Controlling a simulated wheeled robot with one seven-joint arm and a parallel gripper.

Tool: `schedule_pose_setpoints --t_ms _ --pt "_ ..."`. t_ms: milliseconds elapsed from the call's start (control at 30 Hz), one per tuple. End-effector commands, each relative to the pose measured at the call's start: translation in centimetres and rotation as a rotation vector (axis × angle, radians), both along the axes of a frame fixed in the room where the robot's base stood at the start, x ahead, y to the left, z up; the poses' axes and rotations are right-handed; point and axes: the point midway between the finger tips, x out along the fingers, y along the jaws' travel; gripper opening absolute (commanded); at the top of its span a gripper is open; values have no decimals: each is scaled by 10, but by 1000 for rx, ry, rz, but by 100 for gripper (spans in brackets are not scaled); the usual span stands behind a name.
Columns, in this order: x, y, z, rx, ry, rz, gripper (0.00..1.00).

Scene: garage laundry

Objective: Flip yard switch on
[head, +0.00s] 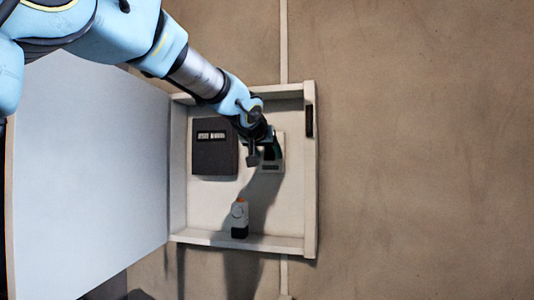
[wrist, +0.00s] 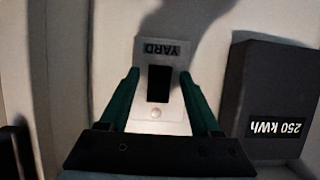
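The yard switch (wrist: 172,118) shows upside down in the wrist view as a pale plate labelled YARD, with a dark rocker (wrist: 158,84) in its middle and a screw below it. In the head view the switch plate (head: 272,168) is partly hidden by my arm. My gripper (wrist: 160,74) is open, with one green finger on each side of the plate and nothing between them except the view of the switch. In the head view my gripper (head: 268,150) is over the switch inside the cabinet. I cannot tell whether the fingers touch it.
The white cabinet (head: 312,200) has raised walls around the switch. Its pale door (head: 90,150) stands open at left. A dark meter box (head: 214,160) sits left of the switch; its 250 kWh label shows in the wrist view. A small grey device (head: 240,214) with an orange top is lower down.

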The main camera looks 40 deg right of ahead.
Motion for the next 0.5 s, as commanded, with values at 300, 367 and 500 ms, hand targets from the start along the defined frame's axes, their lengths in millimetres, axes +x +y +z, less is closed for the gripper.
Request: schedule_pose_setpoints --t_ms 300,367,500 --pt "0 0 0 0 0 0 27" --pt "0 0 0 0 0 0 20" --pt "0 0 0 0 0 0 4"
